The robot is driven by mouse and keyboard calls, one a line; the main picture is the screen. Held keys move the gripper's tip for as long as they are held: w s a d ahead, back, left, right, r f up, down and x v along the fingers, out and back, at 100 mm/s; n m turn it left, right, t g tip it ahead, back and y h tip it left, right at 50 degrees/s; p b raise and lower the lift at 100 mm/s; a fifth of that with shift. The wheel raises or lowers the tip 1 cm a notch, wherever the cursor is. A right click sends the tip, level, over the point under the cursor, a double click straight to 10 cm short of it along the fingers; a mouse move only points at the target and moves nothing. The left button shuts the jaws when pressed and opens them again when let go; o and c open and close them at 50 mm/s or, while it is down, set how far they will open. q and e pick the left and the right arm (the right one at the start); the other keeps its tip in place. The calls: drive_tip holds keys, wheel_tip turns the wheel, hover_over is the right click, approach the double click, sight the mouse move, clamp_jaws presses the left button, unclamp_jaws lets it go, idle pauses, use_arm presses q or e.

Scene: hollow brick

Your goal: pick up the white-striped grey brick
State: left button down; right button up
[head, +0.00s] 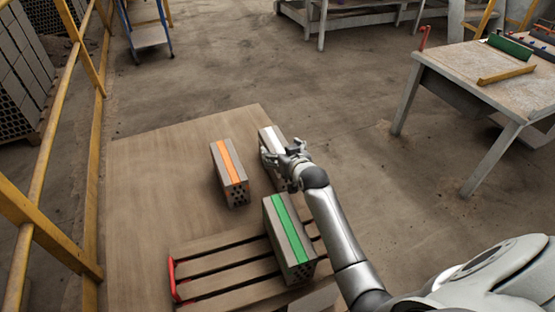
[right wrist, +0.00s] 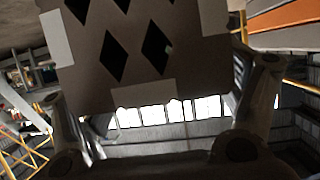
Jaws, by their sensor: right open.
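The white-striped grey brick (head: 270,138) stands on the wooden board in the head view, partly hidden behind my right gripper (head: 279,160). In the right wrist view a grey brick end with dark diamond holes and white patches (right wrist: 130,82) fills the upper middle, very close; it appears to be this brick. My right gripper's open fingers (right wrist: 160,95) show at the left and right of that brick end. I cannot tell whether they touch it. My left gripper is not in view.
An orange-striped brick (head: 230,175) stands to the left, and its orange side shows in the wrist view (right wrist: 285,40). A green-striped brick (head: 289,238) stands nearer, on a slatted pallet (head: 222,281). A yellow railing (head: 60,130) runs along the left. A worktable (head: 490,75) stands at right.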

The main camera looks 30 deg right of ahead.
drive_tip(key=shift+s+f, duration=0.1)
clamp_jaws()
drive_tip(key=shift+r, duration=0.2)
idle(0.5)
